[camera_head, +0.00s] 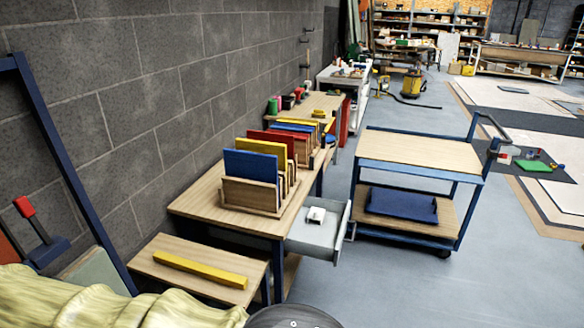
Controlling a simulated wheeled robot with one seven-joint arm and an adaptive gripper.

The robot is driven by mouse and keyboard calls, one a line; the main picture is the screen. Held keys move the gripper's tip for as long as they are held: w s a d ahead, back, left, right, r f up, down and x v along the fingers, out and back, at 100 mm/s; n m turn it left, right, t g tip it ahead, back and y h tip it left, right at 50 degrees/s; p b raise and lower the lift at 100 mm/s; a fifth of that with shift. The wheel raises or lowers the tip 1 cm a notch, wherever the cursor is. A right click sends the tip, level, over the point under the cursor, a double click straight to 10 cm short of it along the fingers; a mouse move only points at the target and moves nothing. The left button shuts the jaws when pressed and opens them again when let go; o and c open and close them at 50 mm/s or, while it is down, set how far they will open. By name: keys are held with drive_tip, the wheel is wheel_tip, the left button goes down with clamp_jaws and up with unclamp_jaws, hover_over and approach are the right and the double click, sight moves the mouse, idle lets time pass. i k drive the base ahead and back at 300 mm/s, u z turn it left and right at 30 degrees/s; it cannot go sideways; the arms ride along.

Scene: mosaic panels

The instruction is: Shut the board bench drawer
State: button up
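The board bench (198,200) stands against the block wall, with a wooden rack (250,193) of blue, yellow and red boards on top. Its grey drawer (309,234) is open and sticks out to the right from under the top. A small white object (316,215) lies inside it. The drawer's front (342,231) faces right, with a handle on it. I do not see my gripper. A dark rounded piece at the bottom edge seems to be part of my own body.
A blue-framed cart (415,151) with a folded blue item (400,205) on its lower shelf stands close right of the drawer. A low wooden surface with a yellow bar (200,270) is at the front left. Grey floor (430,290) is free at the front right.

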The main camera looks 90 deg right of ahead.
sight(324, 243)
drive_tip(key=k, duration=0.55)
drive_tip(key=z, duration=2.85)
drive_tip(key=i, duration=0.65)
drive_tip(key=z, duration=0.15)
drive_tip(key=k, duration=0.5)
drive_tip(key=z, duration=0.85)
drive_tip(key=i, duration=0.6)
drive_tip(key=u, duration=1)
